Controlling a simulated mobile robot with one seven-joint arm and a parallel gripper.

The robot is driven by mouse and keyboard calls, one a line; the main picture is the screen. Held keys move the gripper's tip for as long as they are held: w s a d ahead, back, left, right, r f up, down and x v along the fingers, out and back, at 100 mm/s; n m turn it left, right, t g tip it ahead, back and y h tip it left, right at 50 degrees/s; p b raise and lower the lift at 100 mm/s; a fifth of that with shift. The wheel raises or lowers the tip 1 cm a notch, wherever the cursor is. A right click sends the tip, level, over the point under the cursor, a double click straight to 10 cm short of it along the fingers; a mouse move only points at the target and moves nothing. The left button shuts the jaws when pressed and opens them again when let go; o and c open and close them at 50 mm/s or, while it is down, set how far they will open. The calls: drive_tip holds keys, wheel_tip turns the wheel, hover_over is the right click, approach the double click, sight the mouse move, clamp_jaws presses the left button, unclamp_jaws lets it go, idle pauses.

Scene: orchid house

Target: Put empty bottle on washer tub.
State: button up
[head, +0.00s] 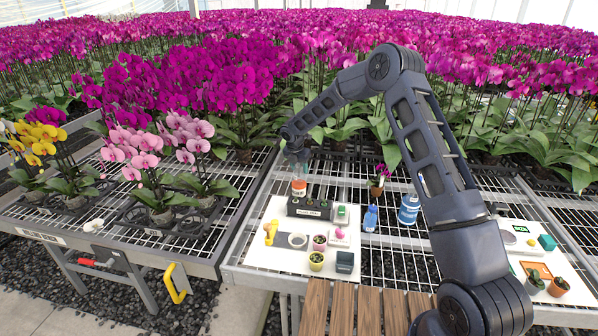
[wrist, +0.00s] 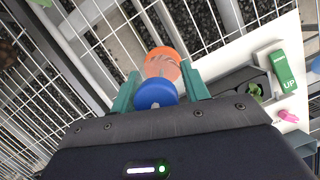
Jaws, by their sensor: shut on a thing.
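My gripper (head: 297,158) is shut on a bottle (head: 299,187), clear with an orange end. In the wrist view the bottle (wrist: 160,70) sits between the teal fingers, its blue cap toward me and its orange end away. The bottle is held above the bench, at the back edge of the white board in the head view. I cannot tell for certain which thing is the washer tub. A dark holder (head: 309,209) with a label stands just in front of the bottle. A dark grey box (head: 344,262) stands at the board's front right.
The white board (head: 262,256) also bears a yellow item (head: 271,232), a round dish (head: 297,240) and small potted plants (head: 316,261). A blue bottle (head: 370,218) and a blue-and-white container (head: 408,208) stand to the right on the mesh. Orchids crowd behind.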

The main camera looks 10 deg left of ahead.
drive_tip(key=shift+f, duration=0.85)
drive_tip(key=shift+f, duration=0.15)
drive_tip(key=o, duration=1)
drive_tip(key=shift+c, duration=0.2)
drive_tip(key=v, duration=1.2)
drive_tip(key=shift+r, duration=0.25)
